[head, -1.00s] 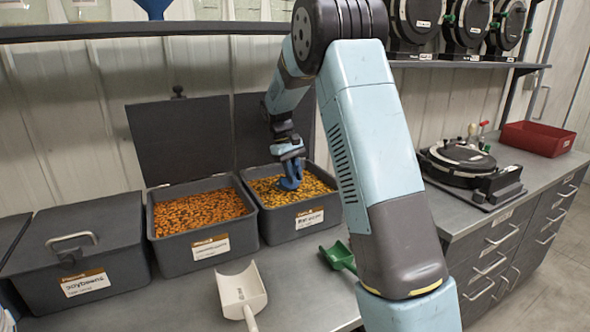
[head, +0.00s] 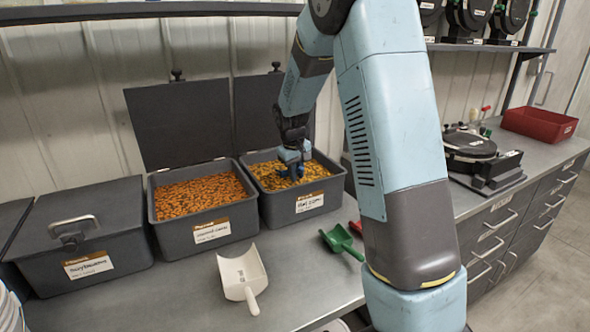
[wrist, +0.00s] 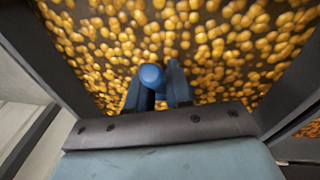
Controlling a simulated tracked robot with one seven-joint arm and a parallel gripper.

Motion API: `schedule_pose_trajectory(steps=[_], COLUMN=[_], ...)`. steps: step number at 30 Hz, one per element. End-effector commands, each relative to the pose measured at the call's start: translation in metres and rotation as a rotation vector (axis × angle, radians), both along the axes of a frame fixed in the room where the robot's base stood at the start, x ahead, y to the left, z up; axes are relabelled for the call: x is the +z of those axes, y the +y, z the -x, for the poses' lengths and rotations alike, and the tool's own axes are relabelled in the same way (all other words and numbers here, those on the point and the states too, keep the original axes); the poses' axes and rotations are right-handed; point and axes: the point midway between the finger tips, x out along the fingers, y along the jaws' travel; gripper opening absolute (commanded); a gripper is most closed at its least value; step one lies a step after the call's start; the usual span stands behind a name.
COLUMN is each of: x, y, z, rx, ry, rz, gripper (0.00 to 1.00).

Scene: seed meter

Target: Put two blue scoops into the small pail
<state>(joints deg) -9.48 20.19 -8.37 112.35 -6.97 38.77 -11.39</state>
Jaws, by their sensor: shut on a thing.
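My gripper (head: 293,148) is shut on the blue scoop (head: 290,168). It is over the right open bin (head: 305,217), which holds yellow kernels. In the wrist view the scoop's rounded blue end (wrist: 152,77) shows between the fingers, above the kernels. The scoop's bowl is mostly hidden, so I cannot tell how full it is or how deep it sits. A pale rim (head: 335,326) is cut off at the bottom edge, and part of a white bucket (head: 10,305) shows at the lower left. I cannot tell whether either is the small pail.
A white scoop (head: 242,277), a green scoop (head: 341,242) and a partly hidden red scoop (head: 356,227) lie on the bench. The middle bin (head: 208,235) holds orange kernels. A lidded bin (head: 85,265) stands left. A red tray (head: 540,126) is far right.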

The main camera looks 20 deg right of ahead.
Motion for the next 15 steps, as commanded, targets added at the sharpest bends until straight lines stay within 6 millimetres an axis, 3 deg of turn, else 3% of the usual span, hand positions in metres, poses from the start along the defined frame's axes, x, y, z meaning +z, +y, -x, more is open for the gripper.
schedule_pose_trajectory(steps=[15], x=[-0.028], y=[-0.003], z=[0.013], rx=[-0.002], ry=[-0.288], rz=[-0.058], gripper=[0.0])
